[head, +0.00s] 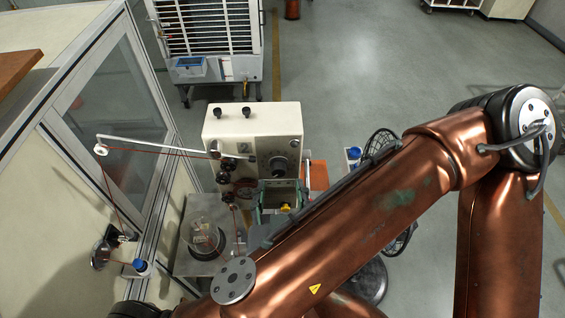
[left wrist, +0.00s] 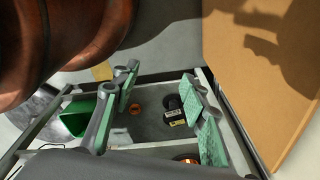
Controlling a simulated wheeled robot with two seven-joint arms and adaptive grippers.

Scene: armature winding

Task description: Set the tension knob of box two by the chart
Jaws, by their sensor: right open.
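Box two (head: 252,128) is a cream housing with a "2" label on its front, in the middle of the head view. Its round dark tension knob (head: 278,165) is on the right of the front face; its setting is too small to read. My right gripper (head: 279,200), with green pads, is open just below the knob and apart from it, partly hidden by my copper arm. My left gripper (left wrist: 160,90) shows in the left wrist view, open and empty, above a grey tray (left wrist: 150,152). I cannot make out a chart.
A red wire runs along a white guide arm (head: 150,145) to the left of the box. A glass jar (head: 200,228) stands below it. In the left wrist view a black spool (left wrist: 173,108) lies in the tray, beside a brown panel (left wrist: 265,80).

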